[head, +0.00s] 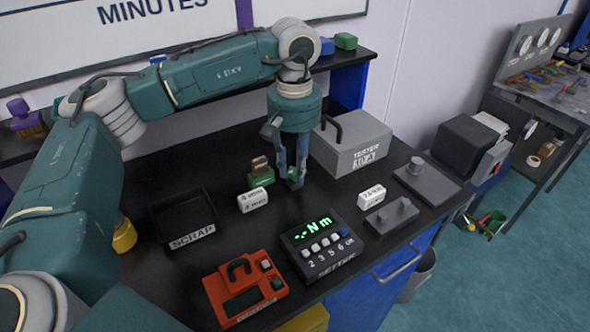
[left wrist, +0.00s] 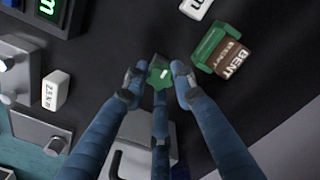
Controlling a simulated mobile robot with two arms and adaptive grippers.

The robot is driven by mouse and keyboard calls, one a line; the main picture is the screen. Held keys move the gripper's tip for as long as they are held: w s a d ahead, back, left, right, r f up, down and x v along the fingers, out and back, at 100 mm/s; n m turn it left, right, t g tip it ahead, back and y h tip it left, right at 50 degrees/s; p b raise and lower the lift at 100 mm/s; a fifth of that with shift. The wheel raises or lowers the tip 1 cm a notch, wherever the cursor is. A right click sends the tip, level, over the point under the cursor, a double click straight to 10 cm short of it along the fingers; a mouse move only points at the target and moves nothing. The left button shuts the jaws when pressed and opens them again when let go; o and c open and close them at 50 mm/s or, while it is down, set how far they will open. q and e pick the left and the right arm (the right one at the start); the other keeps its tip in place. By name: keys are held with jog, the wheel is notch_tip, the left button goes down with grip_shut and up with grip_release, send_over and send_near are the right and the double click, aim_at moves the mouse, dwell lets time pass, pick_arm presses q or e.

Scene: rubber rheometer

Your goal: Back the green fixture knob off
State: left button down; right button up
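The green fixture (head: 262,180) stands on the black bench and holds a brown block (head: 258,164); the block, marked BENT, also shows in the left wrist view (left wrist: 232,62). The green knob with a white mark (left wrist: 160,75) is beside the fixture. My left gripper (head: 292,178) points down at the knob from above. In the left wrist view its fingertips (left wrist: 158,82) stand apart around the knob, with small gaps seeming to show at its sides. Contact is not clear. My right gripper is in neither view.
A grey tester case (head: 350,150) stands close behind the gripper. White labelled blocks (head: 253,201) (head: 371,196), a black scrap tray (head: 160,225), a torque display (head: 322,262) and a red device (head: 225,295) are on the bench. Bare bench lies between them.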

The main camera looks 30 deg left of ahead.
pick_arm(q)
jog(key=shift+n, duration=0.7)
jog(key=n, duration=0.2)
jog(key=shift+n, duration=0.7)
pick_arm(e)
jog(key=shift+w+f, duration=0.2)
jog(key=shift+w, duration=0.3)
pick_arm(q)
jog(key=n, duration=0.2)
jog(key=shift+n+b, duration=0.4)
jog(key=shift+n, duration=0.9)
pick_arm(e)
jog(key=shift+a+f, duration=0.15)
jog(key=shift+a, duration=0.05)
pick_arm(q)
jog(key=n, duration=0.4)
jog(key=shift+n, duration=0.3)
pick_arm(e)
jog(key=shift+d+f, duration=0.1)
